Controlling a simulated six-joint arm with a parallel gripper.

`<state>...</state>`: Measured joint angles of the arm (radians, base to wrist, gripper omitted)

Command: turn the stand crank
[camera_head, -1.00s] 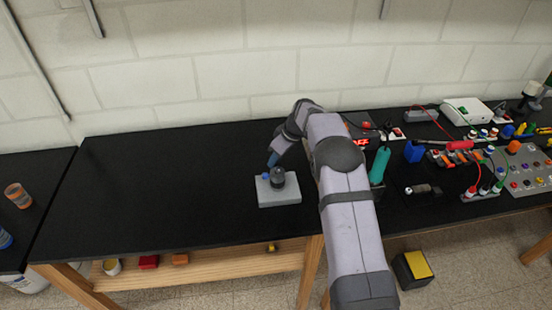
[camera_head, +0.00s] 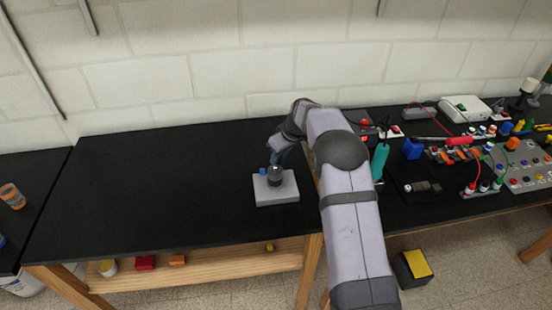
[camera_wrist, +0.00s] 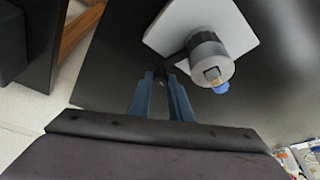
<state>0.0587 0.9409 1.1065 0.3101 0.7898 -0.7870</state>
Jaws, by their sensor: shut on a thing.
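The stand is a light grey plate (camera_head: 290,191) on the black bench with a round dark post on it, just left of my arm in the head view. In the wrist view the plate (camera_wrist: 175,27) carries a grey cylinder (camera_wrist: 207,50) with a small blue tip (camera_wrist: 221,88). A short dark crank arm (camera_wrist: 177,60) runs from the cylinder to a black handle (camera_wrist: 160,72). My gripper (camera_wrist: 161,80) has its blue fingers shut on that handle, beside the cylinder. In the head view my gripper (camera_head: 274,159) is small at the stand's far side, and its grip is unclear.
The bench (camera_head: 140,185) left of the stand is clear. Right of my arm stand a teal-handled tool (camera_head: 380,160), a blue block (camera_head: 412,148), and a panel with cables and knobs (camera_head: 525,170). A wooden shelf (camera_head: 215,262) with small items runs below the bench.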

